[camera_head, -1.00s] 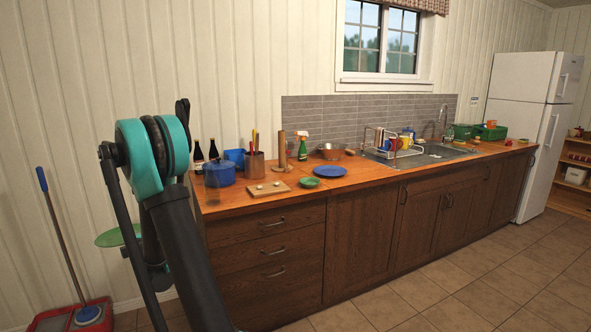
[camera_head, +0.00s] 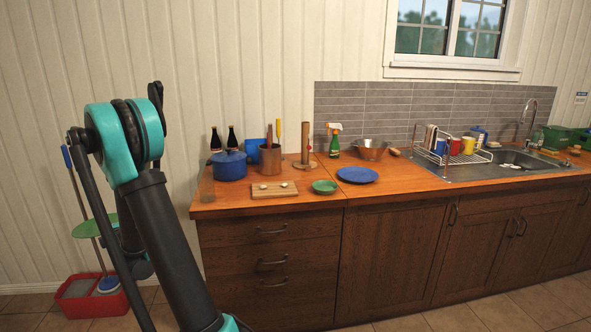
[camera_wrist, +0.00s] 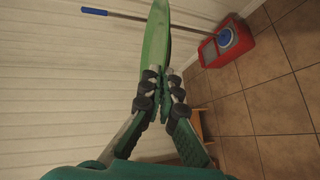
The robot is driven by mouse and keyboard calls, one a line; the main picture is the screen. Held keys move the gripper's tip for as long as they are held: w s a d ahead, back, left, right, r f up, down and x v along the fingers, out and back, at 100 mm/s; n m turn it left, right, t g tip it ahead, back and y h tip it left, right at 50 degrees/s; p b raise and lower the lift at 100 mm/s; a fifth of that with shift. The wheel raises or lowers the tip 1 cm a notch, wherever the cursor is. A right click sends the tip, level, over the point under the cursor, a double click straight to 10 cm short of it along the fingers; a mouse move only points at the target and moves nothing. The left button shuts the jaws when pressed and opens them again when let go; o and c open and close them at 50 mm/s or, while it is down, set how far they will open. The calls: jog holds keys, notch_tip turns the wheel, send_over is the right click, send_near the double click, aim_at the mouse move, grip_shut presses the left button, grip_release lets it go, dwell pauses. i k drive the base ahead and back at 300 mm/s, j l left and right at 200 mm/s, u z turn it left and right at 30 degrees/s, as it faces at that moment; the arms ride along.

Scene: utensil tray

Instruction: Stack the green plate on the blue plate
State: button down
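The blue plate (camera_head: 357,174) lies flat on the wooden counter and is empty. The green plate (camera_wrist: 156,40) is seen nearly edge-on in the wrist view, with its edge between the fingers of my gripper (camera_wrist: 164,80). In the head view the green plate (camera_head: 94,226) shows at the left, out in front of the wall and away from the counter. My gripper is shut on its edge. My arm hides the gripper in the head view.
A small green bowl (camera_head: 324,186) sits left of the blue plate, and a cutting board (camera_head: 274,190) farther left. A blue pot (camera_head: 229,165), metal bowl (camera_head: 371,149) and dish rack (camera_head: 455,158) stand around. A red mop bucket (camera_head: 95,303) is on the floor.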

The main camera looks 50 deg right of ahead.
aim_at(357, 176)
jog(key=k+l+u, duration=0.15)
jog(key=l, duration=0.35)
jog(key=k+l+u, duration=0.1)
jog(key=k+l, duration=0.2)
jog(key=l, duration=0.15)
jog(key=k+l+u, duration=0.15)
jog(key=l, duration=0.3)
jog(key=k+l+u, duration=0.15)
jog(key=k+l, duration=0.25)
